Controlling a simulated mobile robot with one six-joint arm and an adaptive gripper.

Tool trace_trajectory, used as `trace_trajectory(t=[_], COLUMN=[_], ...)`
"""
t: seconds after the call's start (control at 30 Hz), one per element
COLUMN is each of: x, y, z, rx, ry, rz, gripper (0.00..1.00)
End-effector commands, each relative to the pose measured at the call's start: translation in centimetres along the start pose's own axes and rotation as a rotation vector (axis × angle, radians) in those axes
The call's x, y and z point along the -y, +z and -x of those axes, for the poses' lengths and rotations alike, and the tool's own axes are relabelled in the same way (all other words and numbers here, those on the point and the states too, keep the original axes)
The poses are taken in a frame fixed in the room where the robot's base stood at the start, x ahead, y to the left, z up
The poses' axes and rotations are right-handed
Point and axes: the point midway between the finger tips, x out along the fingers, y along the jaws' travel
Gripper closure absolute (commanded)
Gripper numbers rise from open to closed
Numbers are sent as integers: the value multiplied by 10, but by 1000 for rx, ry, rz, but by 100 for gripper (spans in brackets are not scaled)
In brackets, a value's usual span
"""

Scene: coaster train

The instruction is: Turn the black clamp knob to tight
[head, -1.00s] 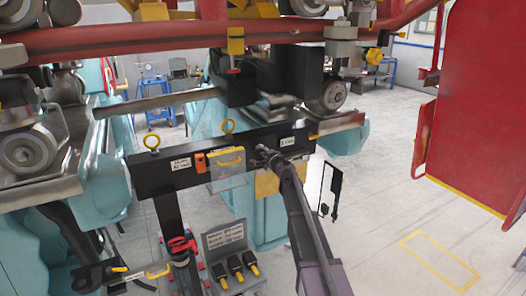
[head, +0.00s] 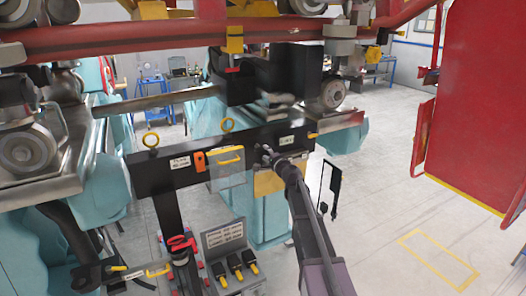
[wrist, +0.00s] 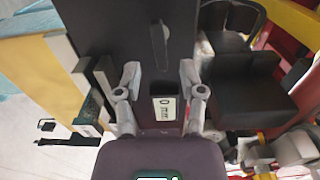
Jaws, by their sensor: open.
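A narrow black lever-shaped piece, which looks like the clamp knob (wrist: 159,46), stands on a dark panel in the upper middle of the wrist view. It points roughly up and down in that picture. My gripper (wrist: 158,78) is open, its two grey fingers spread to either side below the knob, with nothing between them touching. In the head view my gripper (head: 267,155) is at the front of the black crossbeam (head: 205,160), right of a yellow-handled clear cover (head: 226,166). I cannot make out the knob in the head view.
A white label (wrist: 164,108) shows between my fingers in the wrist view. A dark block (wrist: 250,95) stands to the right there. In the head view, a red panel (head: 475,110) hangs at the right and a tool holder (head: 230,262) stands below the beam. Open floor lies to the right.

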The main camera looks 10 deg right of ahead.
Motion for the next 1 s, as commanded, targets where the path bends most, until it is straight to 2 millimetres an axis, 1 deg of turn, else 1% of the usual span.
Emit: trace_trajectory(t=[0.03, 0.1, 0.3, 0.4, 0.6, 0.93, 0.97, 1.0], x=[0, 0, 0, 0, 0, 0, 0, 0], y=[1, 2, 1, 1, 1, 0, 0, 0], z=[13, 24, 55, 65, 76, 77, 77, 77], rx=[-1, -1, -1, -1, 0, 0, 0, 0], ry=[0, 0, 0, 0, 0, 0, 0, 0], rz=[0, 0, 0, 0, 0, 0, 0, 1], gripper=[49, 49, 49, 49, 49, 49, 57, 69])
